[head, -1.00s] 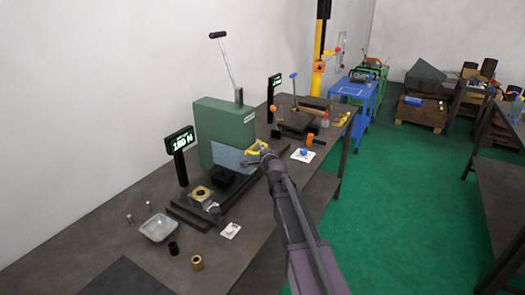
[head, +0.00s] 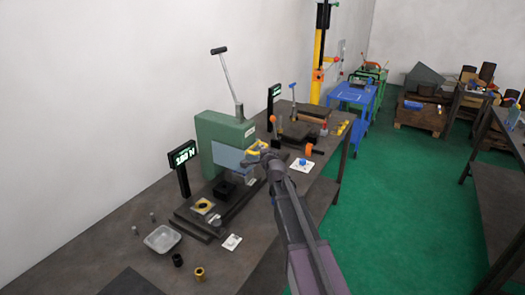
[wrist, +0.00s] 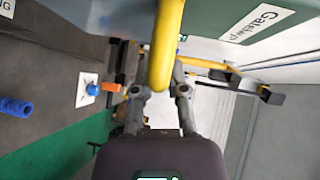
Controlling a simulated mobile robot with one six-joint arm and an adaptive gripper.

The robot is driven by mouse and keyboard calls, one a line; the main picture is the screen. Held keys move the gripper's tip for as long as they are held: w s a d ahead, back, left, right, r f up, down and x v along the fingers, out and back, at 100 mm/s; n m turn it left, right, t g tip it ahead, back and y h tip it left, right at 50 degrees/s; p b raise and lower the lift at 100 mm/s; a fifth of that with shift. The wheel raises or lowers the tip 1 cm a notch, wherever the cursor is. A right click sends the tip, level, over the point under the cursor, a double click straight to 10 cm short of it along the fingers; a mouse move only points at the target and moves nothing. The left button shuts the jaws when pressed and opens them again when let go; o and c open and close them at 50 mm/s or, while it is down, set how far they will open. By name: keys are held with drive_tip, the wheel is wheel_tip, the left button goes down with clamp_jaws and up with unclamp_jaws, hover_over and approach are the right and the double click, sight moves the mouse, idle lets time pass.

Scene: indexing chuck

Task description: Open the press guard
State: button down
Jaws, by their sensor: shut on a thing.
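The green arbor press (head: 225,128) stands on the dark bench with its long lever (head: 227,75) pointing up. A pale blue see-through guard panel (head: 228,158) hangs at its front, above the black block on the press base. The guard's yellow handle (head: 252,149) is at the panel's right side. My gripper (head: 262,154) is shut on this handle. In the wrist view the yellow bar (wrist: 165,50) runs between the fingers of my gripper (wrist: 160,88). My gripper partly hides the handle in the head view.
A black display (head: 183,156) stands left of the press. A clear tray (head: 162,238), a black ring (head: 178,260) and a brass bushing (head: 199,273) lie in front. An orange-headed tool (head: 309,149) and a white card (head: 300,165) lie right of my arm. Green floor is free at right.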

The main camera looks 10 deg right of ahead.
drive_tip(key=shift+r+p, duration=0.95)
drive_tip(key=shift+r, duration=0.35)
drive_tip(key=c, duration=0.6)
unclamp_jaws()
drive_tip(key=shift+f, duration=0.1)
drive_tip(key=shift+c, duration=0.2)
drive_tip(key=shift+f, duration=0.2)
